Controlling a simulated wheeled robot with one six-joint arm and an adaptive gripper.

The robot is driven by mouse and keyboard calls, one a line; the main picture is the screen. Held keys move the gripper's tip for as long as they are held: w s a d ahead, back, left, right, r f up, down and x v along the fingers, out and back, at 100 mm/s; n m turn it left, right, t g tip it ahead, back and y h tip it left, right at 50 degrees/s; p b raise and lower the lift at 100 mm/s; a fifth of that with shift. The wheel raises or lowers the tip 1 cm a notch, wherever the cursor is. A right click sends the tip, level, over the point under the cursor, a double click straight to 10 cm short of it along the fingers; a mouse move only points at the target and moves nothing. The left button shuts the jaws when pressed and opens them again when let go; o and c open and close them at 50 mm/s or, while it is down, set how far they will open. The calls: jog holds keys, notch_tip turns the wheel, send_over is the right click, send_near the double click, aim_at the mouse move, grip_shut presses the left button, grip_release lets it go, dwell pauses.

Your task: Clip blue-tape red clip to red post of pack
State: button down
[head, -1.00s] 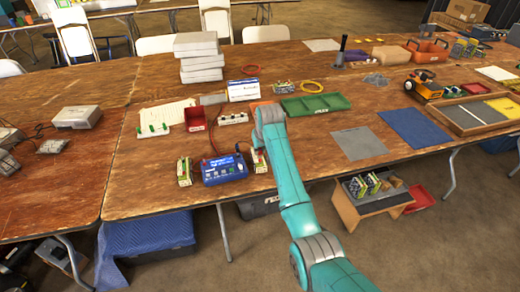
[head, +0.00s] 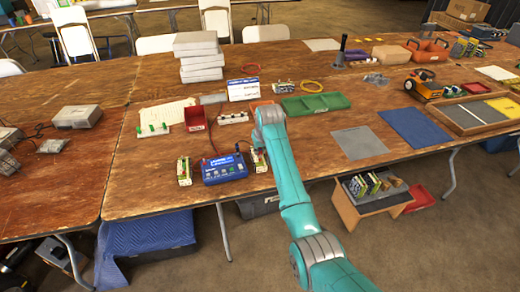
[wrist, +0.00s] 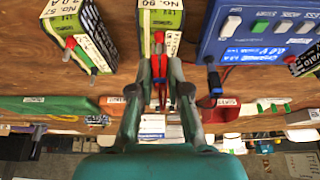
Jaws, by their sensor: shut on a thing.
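My gripper (wrist: 160,92) is shut on a red clip (wrist: 158,68) in the wrist view. The clip points at the top of a green-and-white pack (wrist: 160,18) labelled No. 90. The pack's red post (wrist: 159,37) is right at the clip's tip; I cannot tell whether they touch. The blue charger (wrist: 262,35) stands beside this pack, and also shows in the head view (head: 224,168). In the head view my arm hides the gripper and clip; the pack (head: 259,160) shows partly beside the arm.
Another pack (wrist: 75,38) with a red post stands left in the wrist view. A further pack (head: 184,171) stands left of the charger. A red bin (head: 195,118), a green tray (head: 316,103) and stacked white boxes (head: 198,55) lie behind. Bare table surrounds the grey mat (head: 359,143).

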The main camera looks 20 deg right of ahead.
dwell(0.4)
jog(key=c, duration=1.1)
grip_release()
jog(key=shift+o, duration=0.2)
jog(key=shift+o, duration=1.1)
jog(key=shift+r, duration=3.7)
